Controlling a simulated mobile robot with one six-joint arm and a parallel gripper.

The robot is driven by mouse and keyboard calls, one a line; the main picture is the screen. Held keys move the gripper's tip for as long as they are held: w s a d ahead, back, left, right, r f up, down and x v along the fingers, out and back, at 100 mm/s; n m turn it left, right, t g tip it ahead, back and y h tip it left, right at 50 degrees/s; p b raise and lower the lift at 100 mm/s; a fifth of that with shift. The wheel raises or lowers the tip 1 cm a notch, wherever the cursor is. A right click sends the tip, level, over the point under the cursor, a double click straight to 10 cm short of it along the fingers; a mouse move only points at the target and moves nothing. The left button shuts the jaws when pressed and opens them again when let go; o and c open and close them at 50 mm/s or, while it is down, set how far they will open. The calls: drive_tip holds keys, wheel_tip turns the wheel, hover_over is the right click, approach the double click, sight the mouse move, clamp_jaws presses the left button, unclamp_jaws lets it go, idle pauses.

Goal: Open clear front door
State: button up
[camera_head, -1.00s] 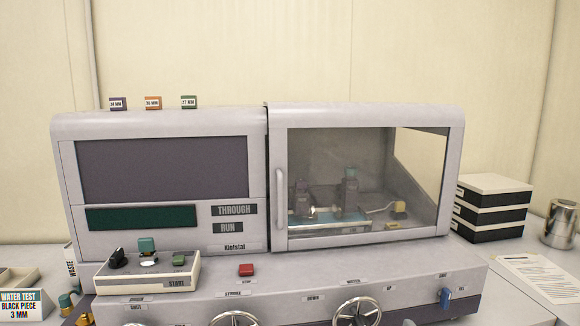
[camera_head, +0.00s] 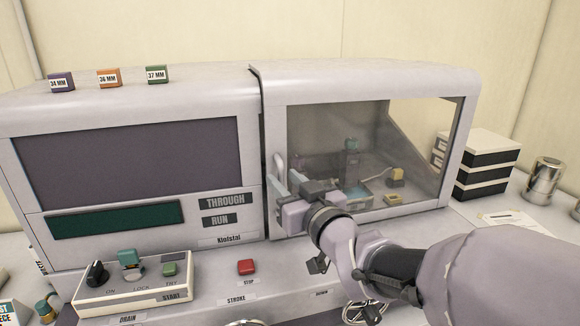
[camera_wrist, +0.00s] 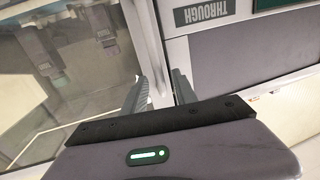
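The clear front door (camera_head: 365,150) is shut on the right half of the grey machine. Its pale vertical handle (camera_head: 279,164) is on the door's left frame. My gripper (camera_head: 286,184) is at the handle's lower part, with its fingers pointing towards the door. The wrist view, turned upside down, shows the two grey fingers (camera_wrist: 162,88) apart, with the pale door frame (camera_wrist: 146,38) beyond the gap. The handle cannot be made out clearly there, and I see no grip on it.
A display panel (camera_head: 130,165) and a switch box (camera_head: 135,275) are left of the door. A red stop button (camera_head: 246,267) is below. Stacked boxes (camera_head: 480,165) and a metal canister (camera_head: 543,180) stand at the right. My arm covers the lower right.

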drive_tip(key=shift+x, duration=1.25)
drive_tip(key=shift+c, duration=0.4)
clamp_jaws()
